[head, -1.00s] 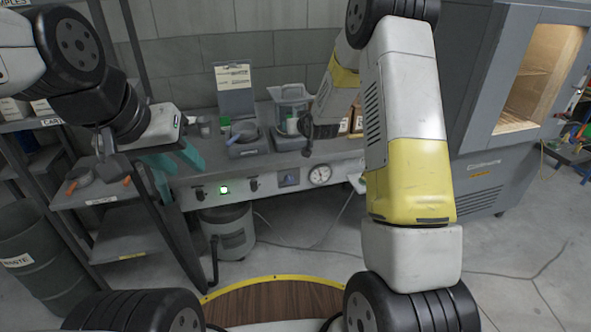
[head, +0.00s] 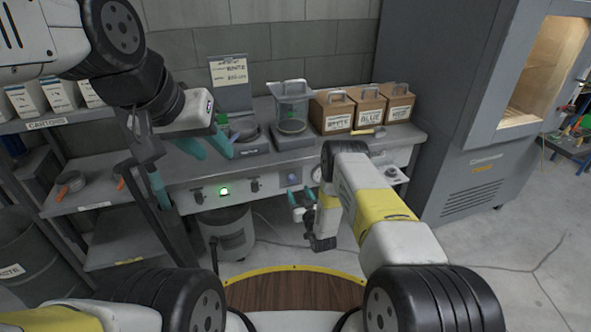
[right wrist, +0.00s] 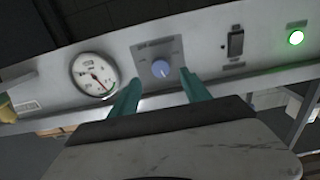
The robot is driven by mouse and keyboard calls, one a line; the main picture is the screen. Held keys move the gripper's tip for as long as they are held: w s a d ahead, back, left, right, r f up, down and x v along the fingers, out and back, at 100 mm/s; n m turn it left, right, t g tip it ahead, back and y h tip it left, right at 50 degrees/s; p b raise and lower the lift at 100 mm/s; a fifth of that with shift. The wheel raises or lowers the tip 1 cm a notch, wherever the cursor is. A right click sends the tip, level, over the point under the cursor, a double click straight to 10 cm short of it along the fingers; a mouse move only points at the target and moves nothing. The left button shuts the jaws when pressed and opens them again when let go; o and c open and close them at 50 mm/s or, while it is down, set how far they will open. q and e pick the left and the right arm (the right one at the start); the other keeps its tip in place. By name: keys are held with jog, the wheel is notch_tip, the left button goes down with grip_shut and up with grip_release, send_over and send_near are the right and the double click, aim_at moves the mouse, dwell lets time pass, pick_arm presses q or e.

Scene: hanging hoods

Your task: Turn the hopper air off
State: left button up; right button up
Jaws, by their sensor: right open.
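On the front panel under the bench, a blue round knob (head: 291,178) sits on a small dark plate. In the right wrist view the knob (right wrist: 161,68) shows between and beyond the two teal fingers of my right gripper (right wrist: 160,92); its label is too small to read. A white dial gauge (right wrist: 93,75) and a dark rocker switch (right wrist: 236,42) flank it. My right gripper (head: 303,204) is open and empty, in front of and just below the panel, apart from the knob. My left gripper (head: 190,163) is open and empty at the bench's left end.
A lit green lamp (head: 224,191) and another switch (head: 197,195) are on the panel's left. Cardboard boxes (head: 370,106) and a clear hopper (head: 291,104) stand on the bench. A grey bucket (head: 232,236) is below. A large grey cabinet (head: 460,175) stands right.

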aim_at(293, 181)
jog(key=x, duration=0.6)
jog(key=shift+w, duration=0.2)
grip_shut()
